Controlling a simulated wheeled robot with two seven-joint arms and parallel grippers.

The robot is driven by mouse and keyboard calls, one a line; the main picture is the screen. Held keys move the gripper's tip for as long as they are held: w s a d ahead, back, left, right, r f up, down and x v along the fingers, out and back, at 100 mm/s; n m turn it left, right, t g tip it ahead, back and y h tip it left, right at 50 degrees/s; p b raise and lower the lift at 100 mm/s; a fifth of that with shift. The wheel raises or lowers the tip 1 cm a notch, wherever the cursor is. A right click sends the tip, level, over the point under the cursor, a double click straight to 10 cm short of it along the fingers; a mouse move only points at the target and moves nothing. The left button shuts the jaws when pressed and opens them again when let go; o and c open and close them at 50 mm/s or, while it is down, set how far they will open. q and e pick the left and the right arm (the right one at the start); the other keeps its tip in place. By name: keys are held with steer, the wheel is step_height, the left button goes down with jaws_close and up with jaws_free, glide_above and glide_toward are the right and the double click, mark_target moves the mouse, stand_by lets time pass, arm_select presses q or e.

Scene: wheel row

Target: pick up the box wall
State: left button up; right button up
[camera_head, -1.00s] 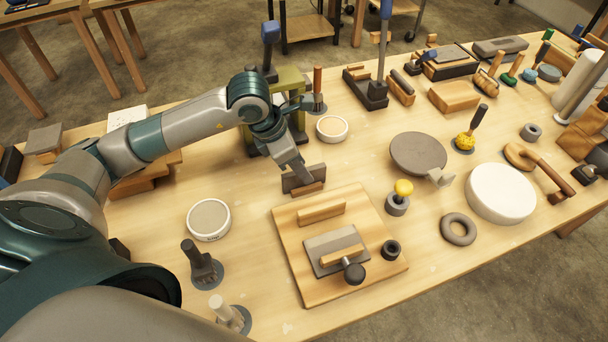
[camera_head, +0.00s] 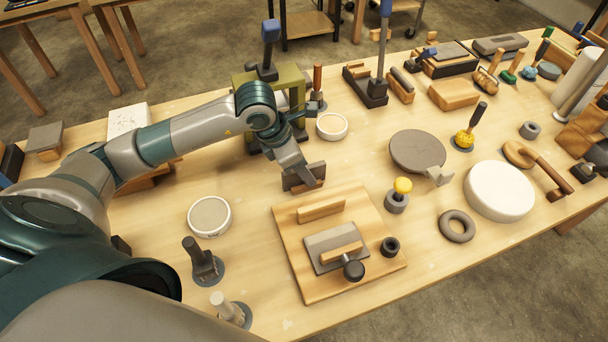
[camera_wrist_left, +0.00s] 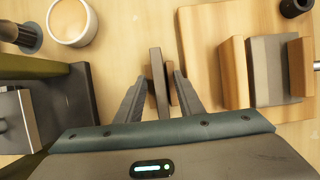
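The box wall appears to be the small upright dark grey-brown panel with a light wooden strip along one side (camera_head: 304,180). It stands on the table behind the wooden board (camera_head: 290,235). In the left wrist view the panel (camera_wrist_left: 158,84) shows edge-on between the two fingers. My left gripper (camera_head: 299,172) comes down over it from above. Its fingers (camera_wrist_left: 161,88) are apart, one on each side, with a narrow gap visible beside the panel. Part of the panel is hidden by the fingers in the head view. My right gripper is not in view.
A green press-like frame (camera_head: 256,84) stands close behind my left gripper. A round pale dish (camera_head: 331,126) is just beyond it. The board carries a grey slab (camera_head: 335,247) with a wooden strip. A round grey-topped tin (camera_head: 209,216) stands left, with bare table around it.

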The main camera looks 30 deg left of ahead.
arm_select(q)
steer(key=shift+f+b, duration=0.2)
steer(key=shift+b, duration=0.2)
stand_by(0.3)
jaws_close()
